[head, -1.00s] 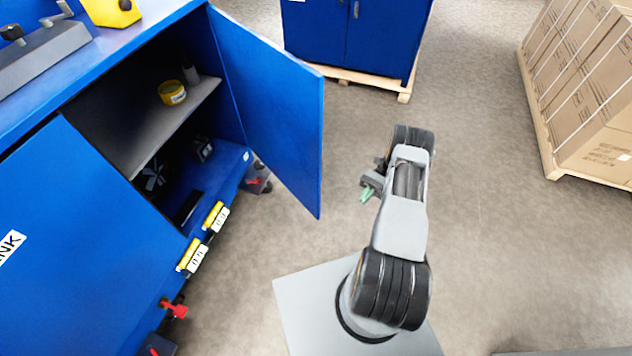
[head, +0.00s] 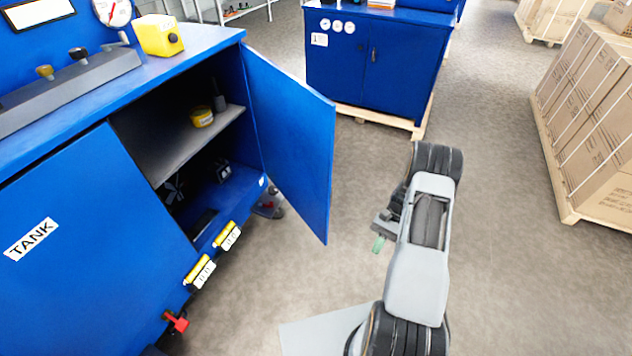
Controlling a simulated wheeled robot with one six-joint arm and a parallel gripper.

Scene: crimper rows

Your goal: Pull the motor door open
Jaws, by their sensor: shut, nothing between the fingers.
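The blue motor door (head: 290,140) stands swung wide open on the blue cabinet. It is hinged at the right side of the opening and its free edge points toward the lower right. My gripper (head: 378,244), with green fingertips, is shut and empty. It is to the right of the door's free edge, apart from it in the picture. Inside the opening are a grey shelf (head: 170,138) with a yellow roll (head: 202,117) and a dark fan-like part (head: 174,188) below. The cabinet's left door (head: 85,250), labelled TANK, is shut.
Yellow-topped tags (head: 228,236) and a red valve handle (head: 176,321) stick out along the cabinet's lower front. Another blue cabinet (head: 385,65) stands on a pallet behind. Strapped cartons (head: 600,110) on a pallet stand at the right. The floor (head: 500,180) between is clear.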

